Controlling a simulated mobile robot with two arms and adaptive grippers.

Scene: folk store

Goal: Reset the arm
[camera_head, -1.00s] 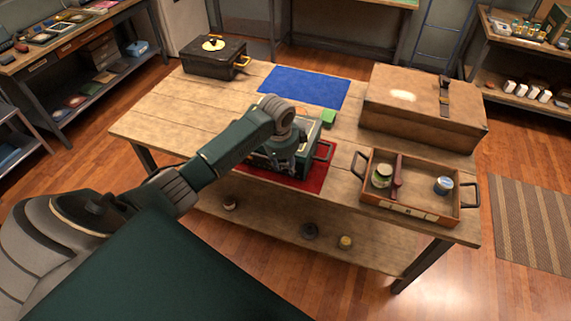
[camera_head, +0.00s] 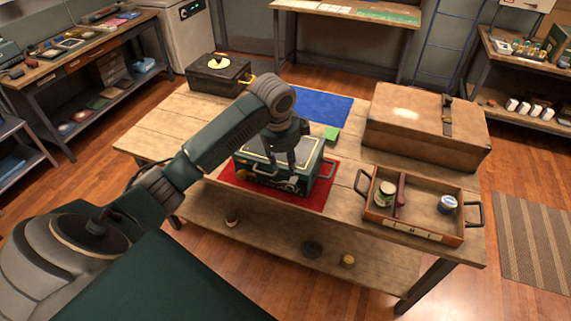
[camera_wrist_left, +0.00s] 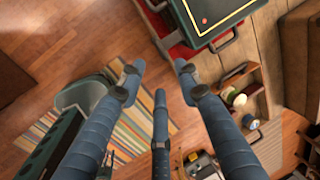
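My left arm comes in from the lower left in the head view. Its gripper (camera_head: 283,163) points down in front of a dark green box with a light-edged lid (camera_head: 310,160). In the left wrist view the gripper (camera_wrist_left: 158,67) has its blue-grey fingers spread with nothing between them. The green box (camera_wrist_left: 205,15) shows beyond the fingertips at the top of that view, apart from them. The box stands on a red mat (camera_head: 233,178). My right gripper is in neither view.
The wooden table (camera_head: 165,130) also holds a black case (camera_head: 215,75), a blue mat (camera_head: 325,108), a small green block (camera_head: 332,134), a large brown case (camera_head: 410,125) and a wooden tray (camera_head: 425,222) with jars. Floor is open around the table.

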